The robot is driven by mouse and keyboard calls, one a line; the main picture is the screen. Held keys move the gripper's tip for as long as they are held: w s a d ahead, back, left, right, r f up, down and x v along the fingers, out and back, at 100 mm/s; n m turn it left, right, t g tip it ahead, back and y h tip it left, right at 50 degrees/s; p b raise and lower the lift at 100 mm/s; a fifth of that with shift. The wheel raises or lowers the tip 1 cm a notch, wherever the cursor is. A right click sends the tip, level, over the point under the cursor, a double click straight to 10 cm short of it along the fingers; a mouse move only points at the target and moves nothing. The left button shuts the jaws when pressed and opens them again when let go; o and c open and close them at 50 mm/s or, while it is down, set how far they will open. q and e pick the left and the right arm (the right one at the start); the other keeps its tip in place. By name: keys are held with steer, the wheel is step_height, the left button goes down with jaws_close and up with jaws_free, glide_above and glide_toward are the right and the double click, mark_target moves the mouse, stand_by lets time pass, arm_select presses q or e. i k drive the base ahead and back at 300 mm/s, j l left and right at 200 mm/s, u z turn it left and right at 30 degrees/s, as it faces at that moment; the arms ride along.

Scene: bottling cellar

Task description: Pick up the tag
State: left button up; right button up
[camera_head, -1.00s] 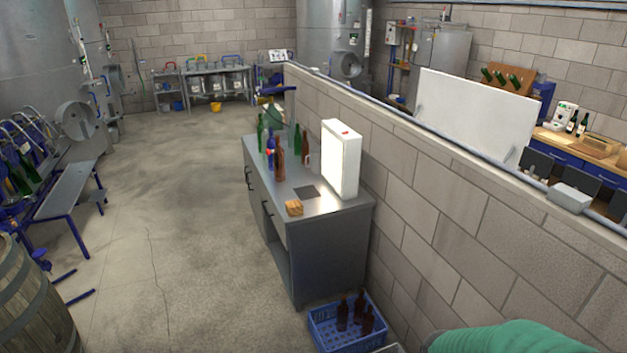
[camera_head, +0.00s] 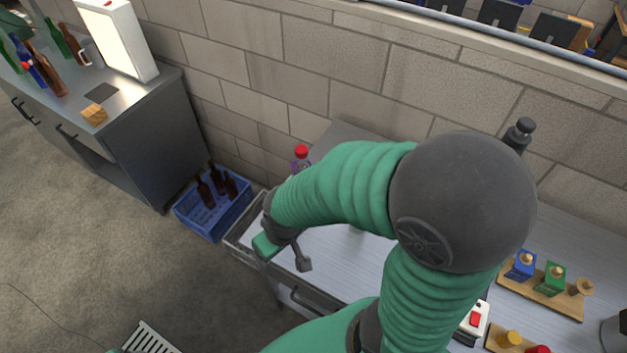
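I cannot make out for sure which thing is the tag. A blue block-like piece (camera_head: 521,265) and a green one (camera_head: 551,279) sit on a wooden peg board (camera_head: 541,292) at the right of the grey table; either may be a tag. My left arm arches across the middle and hides part of the table. My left gripper (camera_head: 285,252) hangs over the table's left end, far from the peg board. A dark finger shows, but its opening is unclear. My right gripper is out of view.
The table (camera_head: 345,262) stands against a block wall. A red-capped bottle (camera_head: 301,158) and a dark bottle (camera_head: 520,135) are at its back. A white-and-red device (camera_head: 474,321) is at the front right. A blue crate (camera_head: 213,205) holds brown bottles on the floor.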

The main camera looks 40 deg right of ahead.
mark_target(521, 272)
steer(key=j+z, duration=0.15)
steer(key=z, duration=1.35)
steer(key=l+z, duration=0.1)
steer(key=z, duration=1.75)
steer(key=i+l+u, duration=0.15)
steer(key=l, duration=0.5)
steer(key=l+u, duration=0.15)
steer(key=l, duration=0.5)
steer(key=i+l+u, duration=0.1)
steer(key=i+l, duration=0.3)
steer(key=l, duration=0.1)
